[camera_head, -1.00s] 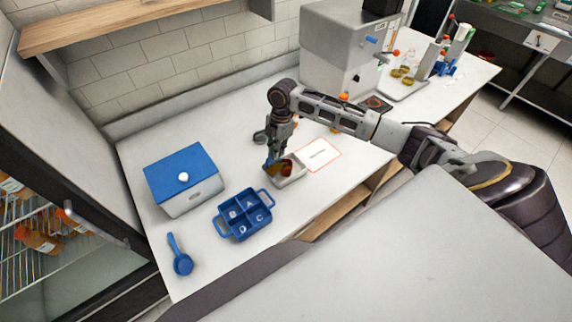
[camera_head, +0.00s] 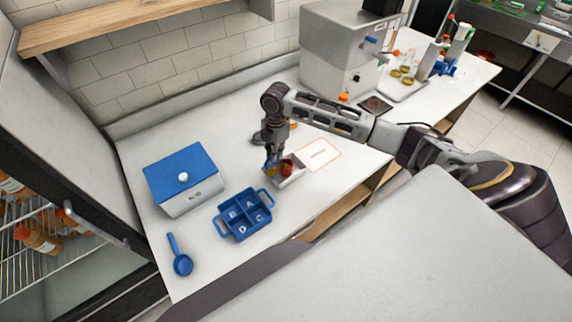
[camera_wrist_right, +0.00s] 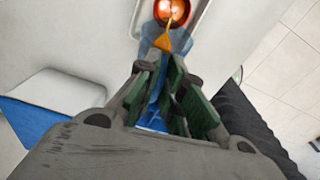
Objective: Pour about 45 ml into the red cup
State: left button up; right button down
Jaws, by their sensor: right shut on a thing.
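The red cup (camera_head: 286,168) stands in a small white tray (camera_head: 297,181) on the counter. In the right wrist view the red cup (camera_wrist_right: 172,10) is at the top edge, with some orange liquid inside. My right gripper (camera_head: 275,153) is shut on a clear bluish vessel (camera_wrist_right: 158,50), just left of the cup. The vessel is tilted toward the cup, and orange juice (camera_wrist_right: 175,40) gathers at its lip and narrows to a thin streak at the cup. The green fingers (camera_wrist_right: 168,95) hide much of the vessel. My left gripper is not in view.
A blue divided tray (camera_head: 243,215) with lettered compartments stands in front left of the white tray. A blue-lidded box (camera_head: 182,180) and a blue scoop (camera_head: 180,258) are further left. The juicer (camera_head: 338,45) stands behind.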

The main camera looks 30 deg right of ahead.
aim_at(267, 160)
jog(key=shift+s+a+r+h, duration=0.1)
jog(key=shift+a+r+h, duration=0.35)
jog(key=shift+a+h, duration=0.4)
jog(key=shift+s+a+r+t+h, duration=0.1)
jog(key=shift+a+r+t+h, duration=0.05)
jog(key=shift+a+t+h, duration=0.4)
jog(key=shift+a+h, duration=0.1)
jog(key=shift+h, duration=0.2)
jog(key=shift+s+a+f+h, duration=0.15)
jog(key=shift+a+f+h, duration=0.45)
jog(key=shift+h, duration=0.1)
jog(key=shift+s+a+f+t+h, duration=0.15)
jog(key=shift+a+h, duration=0.55)
jog(key=shift+a, duration=0.05)
jog(key=shift+s+a+f+t+h, duration=0.1)
jog(key=shift+a+h, duration=0.6)
jog(key=shift+a+f+h, duration=0.15)
jog(key=shift+a+h, duration=0.1)
jog(key=shift+h, duration=0.05)
jog(key=shift+s+a+f, duration=0.1)
jog(key=shift+a, duration=0.2)
